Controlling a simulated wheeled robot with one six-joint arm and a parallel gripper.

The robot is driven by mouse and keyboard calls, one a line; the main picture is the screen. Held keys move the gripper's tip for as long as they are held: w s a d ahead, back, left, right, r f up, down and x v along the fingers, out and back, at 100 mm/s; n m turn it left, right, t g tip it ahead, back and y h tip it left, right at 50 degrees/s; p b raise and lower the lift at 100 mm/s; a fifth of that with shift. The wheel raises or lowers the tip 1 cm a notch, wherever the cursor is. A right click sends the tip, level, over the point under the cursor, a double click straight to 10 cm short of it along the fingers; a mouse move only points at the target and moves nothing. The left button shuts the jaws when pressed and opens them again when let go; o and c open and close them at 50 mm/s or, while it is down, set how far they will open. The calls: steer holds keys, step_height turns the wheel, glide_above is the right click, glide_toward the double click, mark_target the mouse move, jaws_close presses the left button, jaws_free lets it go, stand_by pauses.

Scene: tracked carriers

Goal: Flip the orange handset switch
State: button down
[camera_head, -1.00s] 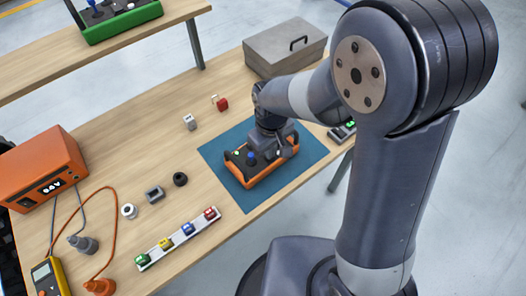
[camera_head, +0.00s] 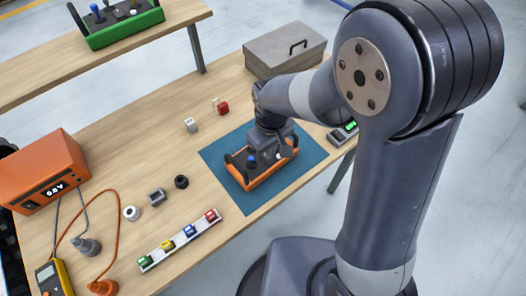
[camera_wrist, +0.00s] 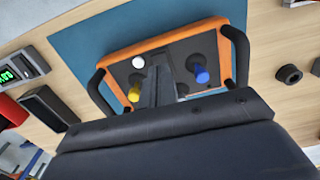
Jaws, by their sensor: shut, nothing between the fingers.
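The orange handset (camera_head: 262,180) lies on a blue mat (camera_head: 226,148) on the bench. It also shows in the wrist view (camera_wrist: 125,52), with a blue stick (camera_wrist: 201,74), a yellow stick (camera_wrist: 134,94), a white round lamp (camera_wrist: 138,62) and black side handles. My gripper (camera_wrist: 162,68) is shut and empty, reaching over the middle of the handset's panel between the two sticks. In the head view my gripper (camera_head: 268,156) covers part of the panel. The switch is not clearly visible; my fingers may hide it. I cannot tell whether they touch it.
An orange power box (camera_head: 42,170) with a lit display stands at the left. A grey case (camera_head: 284,52) is at the back. A rack of coloured pieces (camera_head: 180,240) lies near the front edge. A green handset (camera_head: 122,28) is on the far bench. Small parts lie left of the mat.

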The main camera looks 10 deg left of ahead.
step_height(320, 180, up, 4)
steer(key=p, duration=0.3)
steer(key=shift+r, duration=0.25)
steer(key=shift+f, duration=0.1)
step_height(320, 180, down, 7)
steer(key=b, duration=0.5)
steer(key=shift+b, duration=0.35)
steer(key=shift+r, duration=0.2)
